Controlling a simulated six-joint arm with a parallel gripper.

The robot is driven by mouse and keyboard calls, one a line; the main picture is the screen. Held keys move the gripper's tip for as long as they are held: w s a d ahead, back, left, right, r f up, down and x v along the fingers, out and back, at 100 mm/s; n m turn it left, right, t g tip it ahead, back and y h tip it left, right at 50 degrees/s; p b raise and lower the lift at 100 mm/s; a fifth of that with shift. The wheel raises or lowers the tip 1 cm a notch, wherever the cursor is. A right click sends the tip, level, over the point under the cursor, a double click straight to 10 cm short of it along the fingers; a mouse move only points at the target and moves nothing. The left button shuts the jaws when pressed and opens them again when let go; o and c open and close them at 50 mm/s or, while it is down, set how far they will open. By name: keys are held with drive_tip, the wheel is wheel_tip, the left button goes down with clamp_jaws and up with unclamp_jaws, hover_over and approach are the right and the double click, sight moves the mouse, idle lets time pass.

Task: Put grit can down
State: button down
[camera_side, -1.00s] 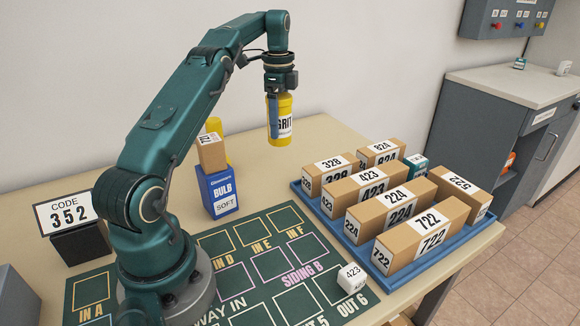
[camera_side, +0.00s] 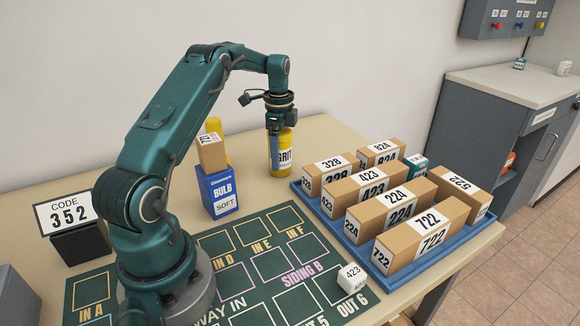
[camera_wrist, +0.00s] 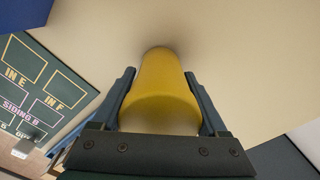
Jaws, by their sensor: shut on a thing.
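My gripper (camera_side: 279,135) points down and is shut on the can, with one finger showing on the can's left side. In the wrist view the yellow can (camera_wrist: 164,88) lies between the two fingers of my gripper (camera_wrist: 163,90), which hold its sides. The can's far side is hidden.
A blue BULB box (camera_side: 219,192) with a small carton (camera_side: 211,152) on top stands left of the can. A blue tray (camera_side: 318,207) of labelled cartons is to the right. The green mat (camera_side: 237,252) lies in front. A white cube (camera_side: 351,277) sits at its corner.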

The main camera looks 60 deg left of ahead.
unclamp_jaws()
drive_tip(key=shift+f, duration=0.15)
drive_tip(key=shift+r, duration=3.7)
drive_tip(key=shift+d+r, duration=0.2)
drive_tip(key=shift+r, duration=0.25)
drive_tip(key=s+d+r+n+t+y, duration=0.1)
drive_tip(key=s+d+r+n, duration=0.1)
drive_tip(key=d+r, duration=0.45)
drive_tip(key=s+d+r+n+t, duration=0.1)
drive_tip(key=d+r+n+t, duration=0.15)
drive_tip(key=d, duration=0.65)
drive_tip(key=s+d+f+n+t, duration=0.1)
drive_tip(key=s+d+f+n, duration=0.1)
drive_tip(key=s+d, duration=0.3)
drive_tip(key=s+d+f+n+t+h, duration=0.1)
drive_tip(key=s+d+f+n, duration=0.1)
drive_tip(key=s+d, duration=0.3)
drive_tip(key=s, duration=0.3)
drive_tip(key=shift+d, duration=0.35)
drive_tip(key=shift+s+n, duration=0.1)
drive_tip(key=shift+n, duration=0.15)
